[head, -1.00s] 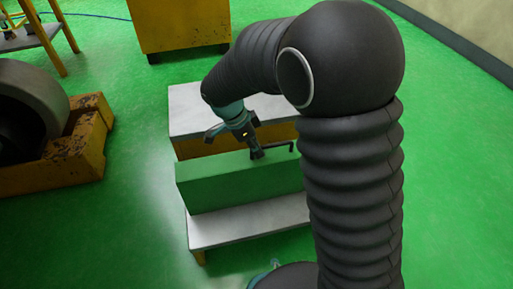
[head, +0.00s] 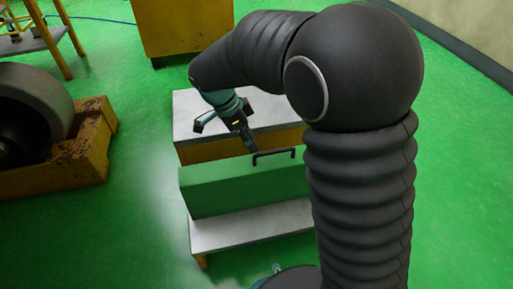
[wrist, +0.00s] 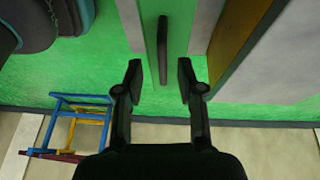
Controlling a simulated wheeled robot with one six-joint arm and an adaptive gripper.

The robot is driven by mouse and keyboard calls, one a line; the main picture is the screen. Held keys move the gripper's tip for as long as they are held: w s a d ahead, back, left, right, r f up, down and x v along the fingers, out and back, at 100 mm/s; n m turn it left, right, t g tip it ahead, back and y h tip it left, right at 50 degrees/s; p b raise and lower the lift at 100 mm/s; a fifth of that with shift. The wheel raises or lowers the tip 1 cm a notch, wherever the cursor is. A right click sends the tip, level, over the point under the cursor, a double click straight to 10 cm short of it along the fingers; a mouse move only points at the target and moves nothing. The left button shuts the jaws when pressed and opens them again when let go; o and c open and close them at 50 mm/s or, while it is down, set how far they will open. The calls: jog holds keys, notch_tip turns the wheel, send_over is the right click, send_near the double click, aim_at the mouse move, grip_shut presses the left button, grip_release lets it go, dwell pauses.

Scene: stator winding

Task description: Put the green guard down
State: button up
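The green guard (head: 240,187) is a long upright box with a dark bar handle (head: 273,154) on its top. It stands between two light grey surfaces and appears to rest on the lower front one; its right end is hidden behind my arm. My gripper (head: 253,149) is just above and to the left of the handle in the head view. In the wrist view my gripper (wrist: 160,76) is open and empty, its fingers apart on either side of the line of the handle (wrist: 163,48), clear of it.
The grey front step (head: 250,228) and grey rear top (head: 190,112) flank the guard. A worn yellow cradle (head: 85,150) with a big dark wheel-like part (head: 40,95) stands at left. A yellow cabinet (head: 185,25) is behind. Green floor between them is clear.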

jog(key=v, duration=0.5)
jog(key=s+d+r+n+t+y, duration=0.1)
jog(key=s+d+r+n+y, duration=0.2)
jog(key=d, duration=0.4)
jog(key=s+d+r+n, duration=0.3)
jog(key=s+d+r, duration=0.1)
jog(key=d, duration=0.2)
jog(key=s+d+n+t+y, duration=0.1)
jog(key=s+d+n+t, duration=0.3)
jog(key=s+d+n, duration=0.4)
jog(key=s+d, duration=0.1)
jog(key=s, duration=0.3)
jog(key=shift+s+f+n+y+p, duration=0.25)
jog(key=shift+s+n+y+p, duration=0.05)
jog(key=shift+s, duration=0.05)
